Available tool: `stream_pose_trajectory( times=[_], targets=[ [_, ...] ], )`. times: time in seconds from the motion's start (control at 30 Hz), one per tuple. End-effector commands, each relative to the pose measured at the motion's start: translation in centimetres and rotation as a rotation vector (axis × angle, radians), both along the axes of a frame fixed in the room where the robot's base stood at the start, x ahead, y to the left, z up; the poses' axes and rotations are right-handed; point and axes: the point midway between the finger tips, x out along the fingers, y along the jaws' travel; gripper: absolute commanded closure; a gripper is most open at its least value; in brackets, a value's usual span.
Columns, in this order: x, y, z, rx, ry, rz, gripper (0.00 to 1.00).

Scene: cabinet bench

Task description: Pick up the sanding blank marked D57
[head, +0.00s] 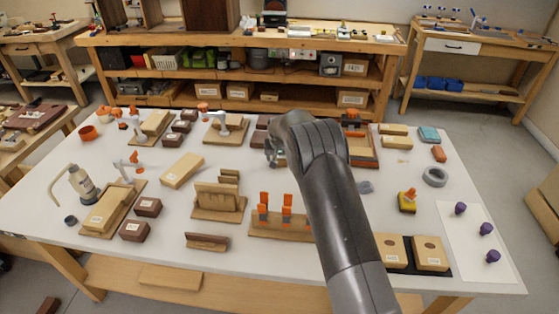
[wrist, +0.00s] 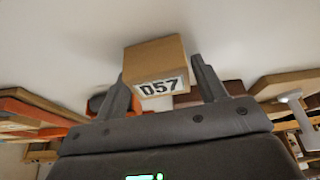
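The sanding blank marked D57 (wrist: 156,65) is a light tan wooden block with a white label in black print. In the wrist view it lies between the two fingertips of my gripper (wrist: 160,72). The fingers are spread, one on each side of it. A narrow gap seems to show at the right finger; the left finger overlaps the block's edge, so contact there is unclear. In the head view my arm covers most of my gripper, only a bit of it showing (head: 274,155) over the back middle of the table, and I cannot make out the D57 blank there.
The white table (head: 330,262) is crowded. A clamp board (head: 280,232) and a wooden rack (head: 218,200) stand in front of my gripper. Dark blocks (head: 148,206) stand at left, two labelled tan blocks (head: 430,252) at front right. A grey tape roll (head: 435,177) lies at right.

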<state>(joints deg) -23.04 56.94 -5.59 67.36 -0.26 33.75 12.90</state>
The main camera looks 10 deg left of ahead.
Motion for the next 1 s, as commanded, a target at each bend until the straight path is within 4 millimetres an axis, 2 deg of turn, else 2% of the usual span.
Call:
stream_pose_trajectory(
  times=[0.07, 0.4, 0.77, 0.87, 1.0],
  targets=[
    [0.0, 0.0, 0.0, 0.000, 0.000, 0.000, 0.42],
    [0.0, 0.0, 0.0, 0.000, 0.000, 0.000, 0.70],
    [0.0, 0.0, 0.5, 0.000, -0.001, 0.000, 0.71],
    [0.0, 0.0, 1.4, 0.000, -0.001, 0.000, 0.71],
    [0.1, 0.0, 3.7, 0.001, -0.003, 0.000, 0.71]
  ],
)
